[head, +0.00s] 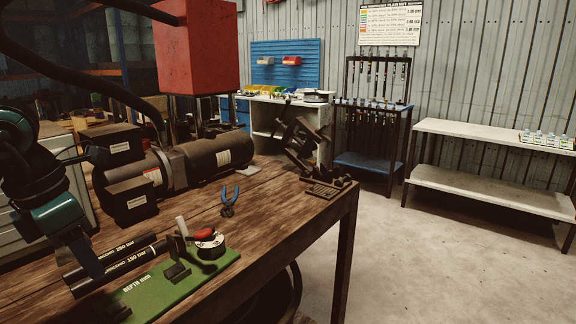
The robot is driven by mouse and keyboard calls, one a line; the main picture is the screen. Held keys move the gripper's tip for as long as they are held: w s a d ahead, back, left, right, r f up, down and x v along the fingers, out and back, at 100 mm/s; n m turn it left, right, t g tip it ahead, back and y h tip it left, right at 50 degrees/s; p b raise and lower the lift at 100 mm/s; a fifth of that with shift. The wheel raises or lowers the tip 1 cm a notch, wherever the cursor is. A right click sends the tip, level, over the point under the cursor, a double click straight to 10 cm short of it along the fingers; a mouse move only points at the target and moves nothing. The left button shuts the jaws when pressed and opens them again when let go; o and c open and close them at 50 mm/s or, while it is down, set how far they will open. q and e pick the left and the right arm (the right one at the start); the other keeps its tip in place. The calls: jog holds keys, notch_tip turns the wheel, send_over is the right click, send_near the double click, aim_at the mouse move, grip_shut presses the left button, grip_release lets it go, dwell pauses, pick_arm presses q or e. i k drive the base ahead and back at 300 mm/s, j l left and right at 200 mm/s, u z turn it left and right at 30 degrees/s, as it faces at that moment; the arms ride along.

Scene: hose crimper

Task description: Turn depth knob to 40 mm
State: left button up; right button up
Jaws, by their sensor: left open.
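A green base plate (150,296) marked "DEPTH mm" lies at the front of the wooden bench. A dark upright bracket (178,268) stands on it. A round black-and-white part with a red piece on top (208,241), possibly the depth knob, sits at its back end. I cannot read its setting. My left gripper (92,268) is open, pointing down left of the bracket and apart from the round part. It overlaps the black hoses (140,257) in the picture. My right gripper is not in view.
A motor unit (215,158) stands behind on the wooden bench (275,215). A dark metal device (305,150) is at the far right corner. The bench between pliers and right edge is clear.

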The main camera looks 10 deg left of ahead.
aim_at(214, 247)
jog(key=k+l, duration=0.25)
jog(key=l, duration=0.15)
jog(key=k+l, duration=0.5)
jog(key=l, duration=0.25)
